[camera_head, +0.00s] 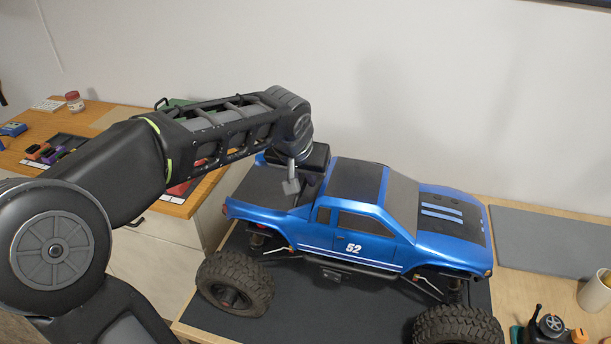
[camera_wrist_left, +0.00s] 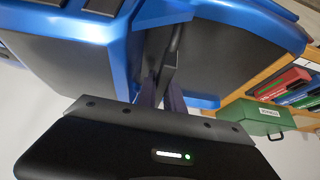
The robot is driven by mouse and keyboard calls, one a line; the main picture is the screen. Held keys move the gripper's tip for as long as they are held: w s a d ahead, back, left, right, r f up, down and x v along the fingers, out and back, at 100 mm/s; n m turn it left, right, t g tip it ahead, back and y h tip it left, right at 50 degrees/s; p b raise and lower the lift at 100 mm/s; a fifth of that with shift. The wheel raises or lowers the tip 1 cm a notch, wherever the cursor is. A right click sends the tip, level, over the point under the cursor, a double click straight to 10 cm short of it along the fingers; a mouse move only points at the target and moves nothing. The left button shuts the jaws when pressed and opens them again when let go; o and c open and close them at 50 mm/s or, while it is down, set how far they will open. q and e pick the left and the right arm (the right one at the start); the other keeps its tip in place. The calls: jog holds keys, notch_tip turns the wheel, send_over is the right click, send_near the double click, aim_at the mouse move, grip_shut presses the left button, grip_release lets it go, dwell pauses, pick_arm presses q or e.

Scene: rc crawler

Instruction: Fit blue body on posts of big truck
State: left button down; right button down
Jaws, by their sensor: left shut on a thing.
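The big truck shows as large black tyres (camera_head: 236,284) and some chassis and suspension parts below the body. My left gripper (camera_head: 291,186) reaches down at the pickup bed just behind the cab and is shut on the body. In the left wrist view the fingers (camera_wrist_left: 160,82) close on a dark part between blue-edged panels of the body (camera_wrist_left: 95,45). The posts are hidden under the body, so I cannot tell whether it rests on them. My right gripper is out of view.
The truck stands on a dark mat (camera_head: 325,318) on a wooden bench. A grey mat (camera_head: 555,240), a beige cup (camera_head: 594,292) and a small black-and-green item (camera_head: 548,328) lie to the right. A second table at left holds trays and a red-lidded jar (camera_head: 74,101).

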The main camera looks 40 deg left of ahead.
pick_arm(q)
jog(key=shift+f+b, duration=0.55)
jog(key=shift+f, duration=0.2)
jog(key=c, duration=1.4)
grip_release()
jog(key=v, duration=0.7)
jog(key=shift+s+r+b, duration=0.2)
jog(key=shift+r+b, duration=0.1)
jog(key=shift+b, duration=0.1)
